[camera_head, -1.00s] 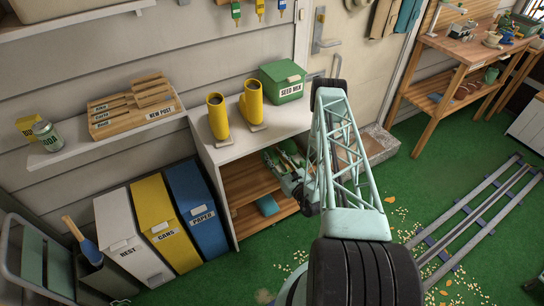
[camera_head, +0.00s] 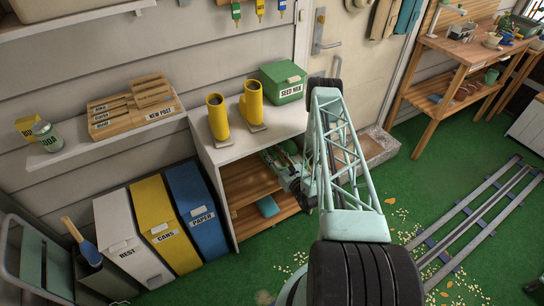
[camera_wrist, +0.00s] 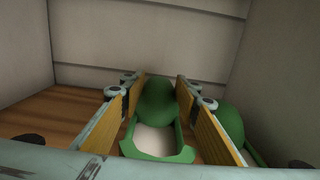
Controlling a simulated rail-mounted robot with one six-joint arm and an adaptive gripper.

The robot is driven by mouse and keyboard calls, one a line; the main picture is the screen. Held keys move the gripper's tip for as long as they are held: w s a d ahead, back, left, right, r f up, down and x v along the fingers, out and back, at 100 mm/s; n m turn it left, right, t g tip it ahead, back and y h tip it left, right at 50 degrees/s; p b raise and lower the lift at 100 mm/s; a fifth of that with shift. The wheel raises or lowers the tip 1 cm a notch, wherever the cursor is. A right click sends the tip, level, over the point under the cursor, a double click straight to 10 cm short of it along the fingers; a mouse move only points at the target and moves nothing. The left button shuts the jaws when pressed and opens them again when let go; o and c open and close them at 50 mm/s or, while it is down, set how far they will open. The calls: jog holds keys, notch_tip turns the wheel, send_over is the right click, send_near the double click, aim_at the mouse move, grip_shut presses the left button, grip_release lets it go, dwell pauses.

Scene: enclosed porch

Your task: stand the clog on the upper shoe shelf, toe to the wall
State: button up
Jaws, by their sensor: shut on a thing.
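The green clog (camera_wrist: 154,103) with a pale inside lies between the two pads of my gripper (camera_wrist: 156,84) in the wrist view. The jaws are shut on its sides. Its rounded toe points away from me to the back wall (camera_wrist: 150,52), its open heel toward me. Whether its sole touches the board is hidden. A second green clog (camera_wrist: 231,125) is just right of the right finger. The upper shoe shelf (camera_wrist: 60,118) is the wooden board below. In the head view my gripper (camera_head: 283,160) reaches into the upper level of the shoe rack (camera_head: 243,184), partly hiding the clogs.
Side walls (camera_wrist: 22,55) close in the compartment. Yellow boots (camera_head: 218,117) and a green seed box (camera_head: 284,82) stand on the rack's white top. A blue item (camera_head: 267,206) lies on the lower shelf. Bins (camera_head: 197,207) stand left. The upper shelf's left part looks bare.

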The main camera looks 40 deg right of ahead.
aim_at(274, 157)
jog(key=shift+f, duration=1.4)
jog(key=shift+f, duration=0.15)
jog(key=o, duration=0.9)
jog(key=shift+r, duration=0.2)
jog(key=shift+s+a+p, duration=0.1)
jog(key=shift+s+a, duration=0.3)
jog(key=shift+s, duration=1.6)
jog(key=shift+s+a+p, duration=0.1)
jog(key=shift+s+a, duration=0.3)
jog(key=shift+s, duration=1.55)
jog(key=shift+s+a+p, duration=0.1)
jog(key=shift+s+a, duration=0.3)
jog(key=shift+s, duration=1.6)
